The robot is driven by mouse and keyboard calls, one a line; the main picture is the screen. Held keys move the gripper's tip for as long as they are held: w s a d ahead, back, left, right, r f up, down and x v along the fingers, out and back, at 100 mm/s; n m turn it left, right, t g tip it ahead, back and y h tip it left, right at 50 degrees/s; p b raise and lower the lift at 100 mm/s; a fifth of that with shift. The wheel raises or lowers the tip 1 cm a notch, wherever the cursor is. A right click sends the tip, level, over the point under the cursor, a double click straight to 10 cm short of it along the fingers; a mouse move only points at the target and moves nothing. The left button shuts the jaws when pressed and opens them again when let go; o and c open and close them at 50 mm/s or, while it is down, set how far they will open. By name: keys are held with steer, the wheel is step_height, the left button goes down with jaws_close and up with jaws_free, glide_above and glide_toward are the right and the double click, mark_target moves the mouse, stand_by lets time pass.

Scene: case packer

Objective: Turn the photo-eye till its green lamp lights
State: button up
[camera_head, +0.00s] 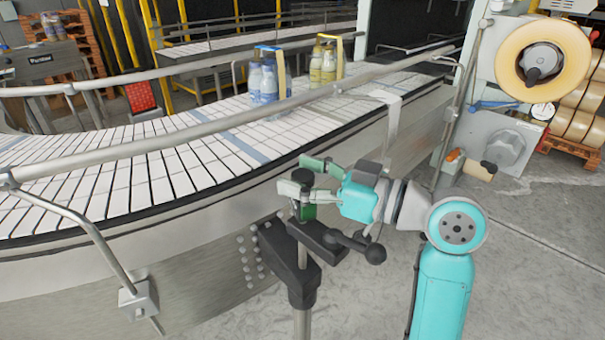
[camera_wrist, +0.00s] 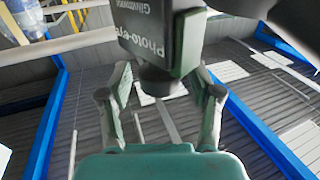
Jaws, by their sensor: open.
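The photo-eye (camera_wrist: 150,40) is a dark housing with a white "Photo-eye" label, at the top middle of the wrist view. In the head view its dark upper part (camera_head: 303,174) shows above the black bracket (camera_head: 288,262) on a post beside the conveyor. My gripper (camera_head: 306,178) is around it, one finger on each side. In the wrist view my gripper (camera_wrist: 160,92) has its green-padded fingers apart, with gaps visible beside the housing's lower end. I see no lit green lamp; the lamp's face cannot be made out.
A black clamp handle (camera_head: 356,245) sticks out beside the bracket, close under my gripper. The curved conveyor (camera_head: 130,170) with its steel guard rail lies behind and left. Bottle packs (camera_head: 266,80) stand on it. A tape-roll machine (camera_head: 543,60) is at right. Floor is free at lower right.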

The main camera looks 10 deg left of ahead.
steer(key=c, duration=1.2)
steer(key=shift+o, duration=0.2)
steer(key=shift+g, duration=0.3)
steer(key=n+g+y, duration=0.1)
steer(key=n+g, duration=0.1)
steer(key=g, duration=0.1)
steer(key=shift+w+n+g, duration=0.1)
steer(key=shift+n+g, duration=1.5)
steer(key=shift+g, duration=0.6)
steer(key=o, duration=1.2)
steer(key=shift+c, duration=0.2)
